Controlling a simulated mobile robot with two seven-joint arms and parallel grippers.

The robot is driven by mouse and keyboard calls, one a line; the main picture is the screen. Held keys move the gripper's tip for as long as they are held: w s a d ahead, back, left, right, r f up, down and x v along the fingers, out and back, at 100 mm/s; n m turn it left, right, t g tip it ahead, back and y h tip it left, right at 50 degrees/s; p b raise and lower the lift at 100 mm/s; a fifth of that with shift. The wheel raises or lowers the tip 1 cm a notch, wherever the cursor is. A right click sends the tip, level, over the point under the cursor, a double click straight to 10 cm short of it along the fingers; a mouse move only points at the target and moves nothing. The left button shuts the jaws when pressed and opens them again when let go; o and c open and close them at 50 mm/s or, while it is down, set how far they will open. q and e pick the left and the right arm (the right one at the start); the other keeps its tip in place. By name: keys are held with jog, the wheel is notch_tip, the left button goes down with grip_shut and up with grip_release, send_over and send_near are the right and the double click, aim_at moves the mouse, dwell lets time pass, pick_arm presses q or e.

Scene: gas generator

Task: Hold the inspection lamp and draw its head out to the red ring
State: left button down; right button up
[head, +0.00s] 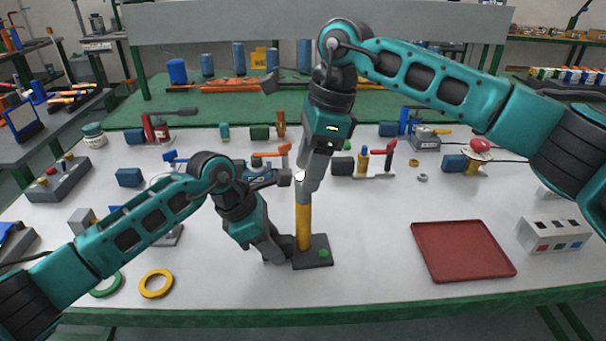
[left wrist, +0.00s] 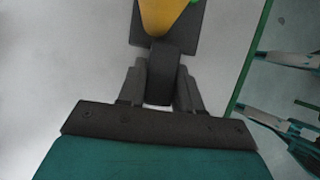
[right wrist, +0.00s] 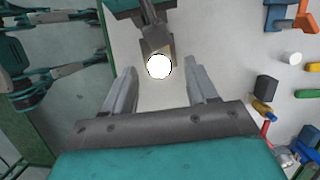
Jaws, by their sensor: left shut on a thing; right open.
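The inspection lamp (head: 303,226) stands upright, with a yellow body on a dark base plate (head: 313,258) with a green spot. Its round white top (right wrist: 159,66) shows in the right wrist view. No red ring shows. My left gripper (head: 280,250) is low at the lamp's left side, shut on a dark block of the lamp beside the yellow body (left wrist: 163,14). My right gripper (head: 304,182) points down from above the lamp. It is open, and in the right wrist view the white top appears between its spread fingers (right wrist: 162,82). I cannot tell whether they touch it.
A red tray (head: 462,250) lies to the right, with a white box (head: 553,234) beyond it. Yellow (head: 156,284) and green rings lie at the front left. Tools and blocks crowd the back of the table. The surface between lamp and tray is clear.

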jog(key=shift+x, duration=1.15)
jog(key=c, duration=0.9)
jog(key=shift+o, duration=0.2)
jog(key=shift+r, duration=0.15)
jog(key=shift+a+r+v, duration=0.1)
jog(key=shift+a+v, duration=0.35)
jog(key=shift+v, duration=1.45)
jog(key=shift+a+r+v, duration=0.15)
jog(key=shift+a+v, duration=0.35)
jog(key=shift+v, duration=1.45)
jog(key=shift+a+r+v, duration=0.1)
jog(key=shift+a+v, duration=0.35)
jog(key=shift+v, duration=1.45)
jog(key=o, duration=1)
jog(key=shift+s+f, duration=0.1)
